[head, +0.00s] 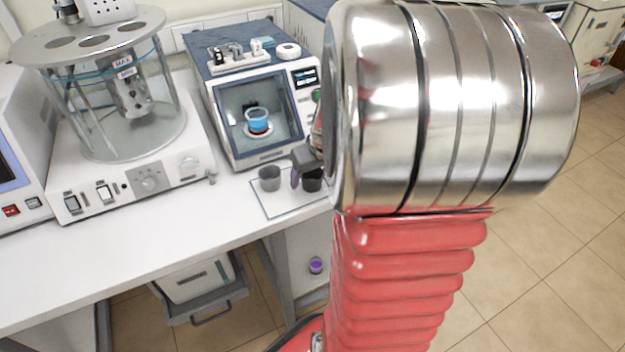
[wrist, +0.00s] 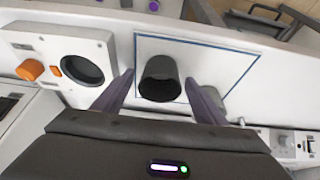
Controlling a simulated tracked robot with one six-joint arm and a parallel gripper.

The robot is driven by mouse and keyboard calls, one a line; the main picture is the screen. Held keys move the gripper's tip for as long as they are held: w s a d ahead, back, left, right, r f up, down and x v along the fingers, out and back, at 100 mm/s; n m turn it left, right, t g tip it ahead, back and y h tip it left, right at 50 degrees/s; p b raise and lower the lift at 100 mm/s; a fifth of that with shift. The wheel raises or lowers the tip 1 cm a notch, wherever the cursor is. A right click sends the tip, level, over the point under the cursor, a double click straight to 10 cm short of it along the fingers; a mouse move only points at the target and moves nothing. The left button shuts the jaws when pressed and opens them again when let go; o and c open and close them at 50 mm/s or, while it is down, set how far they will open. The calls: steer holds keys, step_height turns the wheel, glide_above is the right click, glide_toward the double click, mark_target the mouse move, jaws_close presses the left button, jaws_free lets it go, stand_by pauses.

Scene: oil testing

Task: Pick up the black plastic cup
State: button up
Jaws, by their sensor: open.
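The black plastic cup (head: 313,182) stands on a white mat with a blue border (head: 283,207) at the bench's front edge, partly hidden by my gripper in the head view. In the wrist view the black cup (wrist: 159,88) appears between the two purple-grey fingers of my gripper (wrist: 159,78). The fingers are open, with a gap visible on each side of the cup. In the head view my gripper (head: 304,177) is right at the cup, and my arm hides its right side.
A grey cup (head: 269,178) stands on the mat left of the black cup, close to one finger. A blue-topped instrument (head: 262,95) with a glass window stands behind. A glass bath (head: 125,115) is at left. A purple-topped item (head: 316,265) shows below bench level.

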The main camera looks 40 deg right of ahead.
steer(key=c, duration=1.1)
step_height(320, 180, up, 10)
stand_by(0.4)
stand_by(0.4)
